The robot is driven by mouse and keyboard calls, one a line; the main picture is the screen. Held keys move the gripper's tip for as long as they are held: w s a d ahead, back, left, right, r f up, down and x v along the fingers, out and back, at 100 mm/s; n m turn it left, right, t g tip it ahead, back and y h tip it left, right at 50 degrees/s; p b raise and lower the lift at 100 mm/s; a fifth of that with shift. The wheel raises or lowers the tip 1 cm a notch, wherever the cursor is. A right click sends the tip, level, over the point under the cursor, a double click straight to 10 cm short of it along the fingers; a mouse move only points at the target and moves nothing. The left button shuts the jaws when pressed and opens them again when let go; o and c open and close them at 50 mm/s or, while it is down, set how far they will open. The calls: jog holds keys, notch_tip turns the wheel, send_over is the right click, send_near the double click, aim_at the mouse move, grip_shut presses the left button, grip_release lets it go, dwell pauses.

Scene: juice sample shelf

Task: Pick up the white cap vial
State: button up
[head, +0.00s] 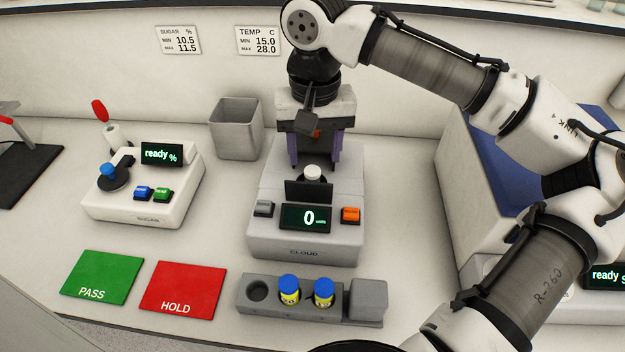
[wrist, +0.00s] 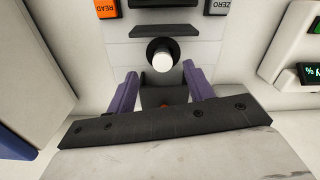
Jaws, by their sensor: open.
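The white cap vial (head: 312,173) stands upright in the CLOUD device (head: 265,224); only its white cap and a little of its top show. In the wrist view the white cap (wrist: 162,60) shows in a dark round well, just beyond the fingertips. My gripper (head: 314,163) is over the rear of the device, pointing down, with its purple fingers apart. In the wrist view my gripper (wrist: 158,78) is open, with nothing between its fingers, and the cap lies ahead of the gap between them.
A grey rack (head: 340,312) in front holds two blue-capped yellow vials (head: 289,290). Green PASS (head: 102,278) and red HOLD (head: 184,289) mats lie at left. The SUGAR device (head: 150,205) stands left, a grey bin (head: 237,130) behind. A dark upright plate (head: 309,190) stands before the cap.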

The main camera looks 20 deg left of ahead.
aim_at(312, 170)
jog(key=f, duration=0.3)
jog(key=f+p, duration=0.1)
jog(key=f, duration=0.1)
jog(key=shift+a, duration=0.25)
jog(key=shift+r, duration=0.1)
grip_shut()
